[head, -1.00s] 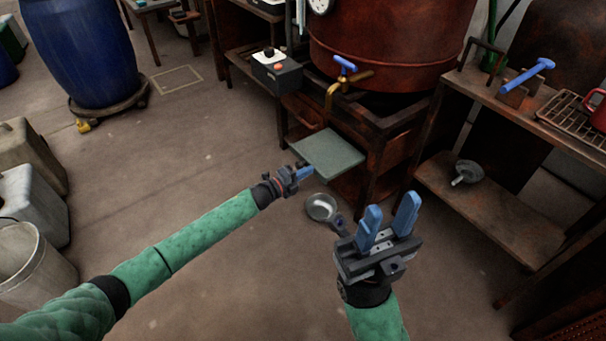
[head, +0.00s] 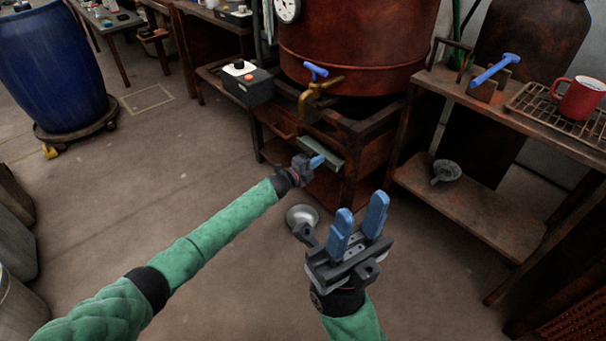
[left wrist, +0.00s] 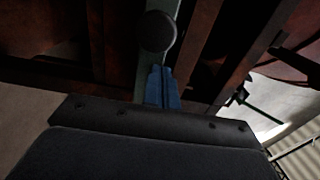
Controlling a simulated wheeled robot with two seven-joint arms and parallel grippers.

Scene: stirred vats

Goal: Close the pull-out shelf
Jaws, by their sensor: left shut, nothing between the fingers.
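The pull-out shelf (head: 328,154) is a grey-green board below the brass tap of the rusty vat. In the head view only a narrow strip at its front sticks out of the vat's stand. My left gripper (head: 317,161) is shut and empty, with its blue fingertips at the shelf's front edge. In the left wrist view the shut fingers (left wrist: 163,88) lie against or very near the greenish shelf front (left wrist: 146,66), just by a dark round knob (left wrist: 157,31). I cannot tell if they touch. My right gripper (head: 358,215) is open and empty, apart from the shelf.
The brass tap with blue handle (head: 316,72) is above the shelf. A control box (head: 247,85) stands to its left. A rusty side bench (head: 480,105) with a rack and red mug (head: 580,99) is at right. A round metal dish (head: 301,214) shows below the shelf. Floor at left is open.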

